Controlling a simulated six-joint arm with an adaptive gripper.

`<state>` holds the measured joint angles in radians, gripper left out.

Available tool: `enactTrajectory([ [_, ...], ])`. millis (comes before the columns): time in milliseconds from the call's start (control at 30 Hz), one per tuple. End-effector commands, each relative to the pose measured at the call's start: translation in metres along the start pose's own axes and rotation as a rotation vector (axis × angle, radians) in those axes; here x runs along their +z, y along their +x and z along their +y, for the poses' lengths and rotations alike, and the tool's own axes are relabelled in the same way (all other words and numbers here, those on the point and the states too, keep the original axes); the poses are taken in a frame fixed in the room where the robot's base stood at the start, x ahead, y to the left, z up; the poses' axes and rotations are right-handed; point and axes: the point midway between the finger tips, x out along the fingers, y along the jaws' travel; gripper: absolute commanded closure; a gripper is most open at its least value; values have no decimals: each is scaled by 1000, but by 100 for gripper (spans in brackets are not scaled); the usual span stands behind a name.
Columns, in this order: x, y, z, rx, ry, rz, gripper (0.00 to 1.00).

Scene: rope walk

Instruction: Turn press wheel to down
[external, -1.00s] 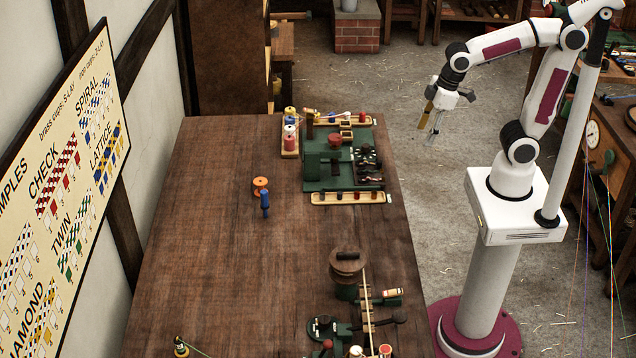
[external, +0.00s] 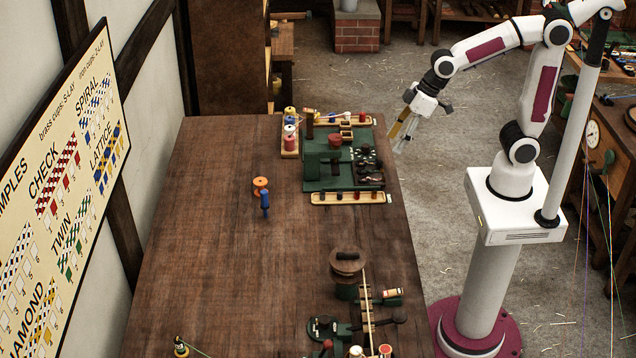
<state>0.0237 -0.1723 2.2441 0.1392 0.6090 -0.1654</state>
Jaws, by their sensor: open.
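I cannot tell for sure which part is the press wheel. A round brown wooden wheel (external: 347,262) sits on top of a dark green stand at the near right of the table. A green machine (external: 322,165) with a small red round knob (external: 335,140) stands at the far right of the table. My gripper (external: 400,143) is open and empty. In the picture it is just right of the table's right edge, level with the green machine, fingers pointing down and left. It touches nothing that I can see.
An orange spool (external: 260,184) and a blue-handled item (external: 265,204) lie mid-table. Wooden racks (external: 352,198) with small pegs flank the green machine. Green fittings with a dark lever (external: 390,317) fill the near right corner. The left half of the table (external: 220,260) is mostly clear.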

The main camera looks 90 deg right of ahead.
Motion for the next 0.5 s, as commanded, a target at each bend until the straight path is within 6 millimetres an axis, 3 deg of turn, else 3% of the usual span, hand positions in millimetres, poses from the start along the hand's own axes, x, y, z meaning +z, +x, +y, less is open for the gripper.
enactTrajectory([
  [233, -76, 35, -21, -54, 91, 180, 49],
  [500, -147, 67, -25, -55, 218, 366, 49],
])
